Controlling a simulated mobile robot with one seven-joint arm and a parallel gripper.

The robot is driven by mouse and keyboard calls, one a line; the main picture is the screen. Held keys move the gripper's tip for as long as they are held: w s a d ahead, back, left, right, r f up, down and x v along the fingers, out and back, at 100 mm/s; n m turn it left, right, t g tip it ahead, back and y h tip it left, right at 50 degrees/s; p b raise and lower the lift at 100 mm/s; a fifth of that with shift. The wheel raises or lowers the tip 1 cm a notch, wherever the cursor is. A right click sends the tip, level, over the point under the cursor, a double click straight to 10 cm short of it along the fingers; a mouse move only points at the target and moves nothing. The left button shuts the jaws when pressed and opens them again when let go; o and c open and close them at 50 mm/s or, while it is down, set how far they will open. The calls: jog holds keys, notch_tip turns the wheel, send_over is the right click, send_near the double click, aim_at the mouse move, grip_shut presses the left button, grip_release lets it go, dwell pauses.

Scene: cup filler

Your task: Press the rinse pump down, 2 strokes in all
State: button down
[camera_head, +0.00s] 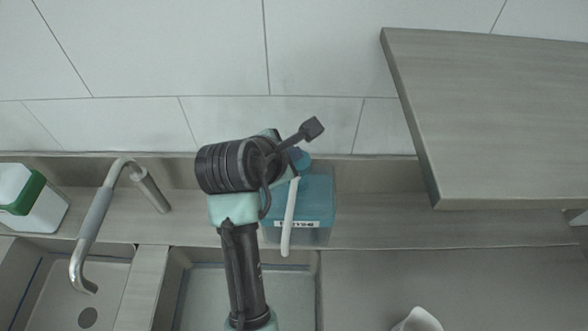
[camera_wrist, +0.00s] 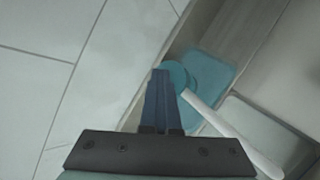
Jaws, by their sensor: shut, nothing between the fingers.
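The rinse pump is a blue-teal translucent bottle (camera_head: 318,195) with a label on its front, standing on the ledge behind the sinks. Its long white spout (camera_head: 289,220) points toward the front. In the wrist view the pump head (camera_wrist: 178,76), the bottle top (camera_wrist: 212,75) and the white spout (camera_wrist: 232,133) show. My gripper (camera_wrist: 161,73) is shut and empty, its fingertips overlapping the left edge of the pump head in that view. Whether they touch it I cannot tell.
A curved metal faucet (camera_head: 95,215) stands left of my arm. A white container with a green band (camera_head: 30,195) is at the far left. A wooden panel (camera_head: 490,110) overhangs the right side. A white cup (camera_head: 418,320) shows at the bottom edge. The ledge right of the bottle is clear.

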jog(key=shift+f, duration=0.4)
jog(key=shift+r+p, duration=0.75)
jog(key=shift+p, duration=0.35)
jog(key=shift+r, duration=0.1)
notch_tip(320, 180, up, 6)
jog(key=p, duration=0.7)
jog(key=shift+p, duration=0.4)
dwell(1.8)
